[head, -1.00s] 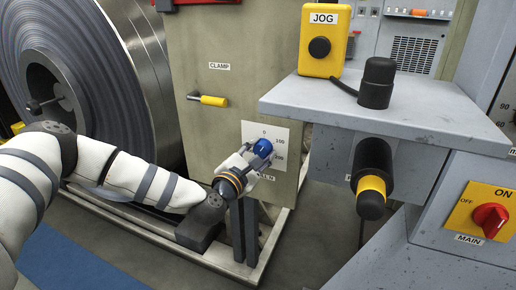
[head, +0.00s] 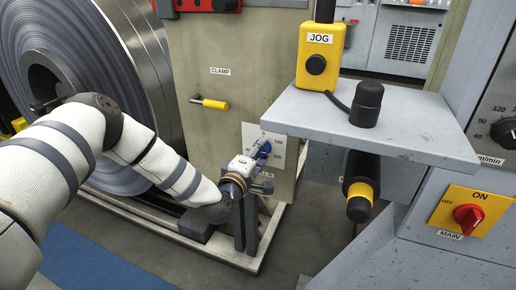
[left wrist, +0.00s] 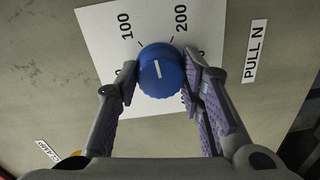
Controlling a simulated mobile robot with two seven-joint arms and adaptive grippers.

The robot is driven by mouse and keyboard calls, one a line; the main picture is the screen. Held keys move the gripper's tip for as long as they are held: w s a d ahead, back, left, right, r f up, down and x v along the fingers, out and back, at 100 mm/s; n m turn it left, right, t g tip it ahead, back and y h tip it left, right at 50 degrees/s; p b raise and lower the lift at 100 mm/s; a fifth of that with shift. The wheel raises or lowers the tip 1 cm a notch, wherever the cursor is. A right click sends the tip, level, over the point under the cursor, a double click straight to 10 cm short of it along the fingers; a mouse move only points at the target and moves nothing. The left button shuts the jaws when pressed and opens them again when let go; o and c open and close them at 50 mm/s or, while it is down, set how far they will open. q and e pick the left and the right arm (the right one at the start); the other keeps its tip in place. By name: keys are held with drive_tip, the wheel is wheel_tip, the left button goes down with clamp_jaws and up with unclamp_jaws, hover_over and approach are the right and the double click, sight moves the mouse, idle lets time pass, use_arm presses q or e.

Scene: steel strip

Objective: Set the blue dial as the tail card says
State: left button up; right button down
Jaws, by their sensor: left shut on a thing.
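The blue dial (left wrist: 161,71) sits on a white scale plate (left wrist: 97,40) on the beige machine panel. In the left wrist view its white mark points up, between the 100 and 200 labels; the other numbers are mostly hidden by the fingers. A label beside the plate begins "PULL N". My left gripper (left wrist: 160,85) is shut on the dial, one finger on each side. In the head view the dial (head: 263,147) is partly covered by my left gripper (head: 261,157). The tail card is not seen in these frames. My right gripper is not in view.
A grey shelf (head: 400,133) with a yellow JOG box (head: 319,62) juts out at the right. A black-and-yellow cylinder (head: 361,190) is below it. A large steel coil (head: 110,60) stands at the left.

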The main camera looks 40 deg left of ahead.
use_arm(q)
drive_tip(key=shift+m+y+p, duration=0.5)
drive_tip(key=shift+m+p, duration=1.95)
drive_tip(key=shift+m, duration=6.55)
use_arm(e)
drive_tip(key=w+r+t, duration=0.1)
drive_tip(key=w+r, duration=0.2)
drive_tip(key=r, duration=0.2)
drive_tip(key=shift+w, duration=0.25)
use_arm(q)
drive_tip(key=shift+m, duration=0.3)
drive_tip(key=o, duration=1.2)
drive_tip(key=shift+c, duration=0.2)
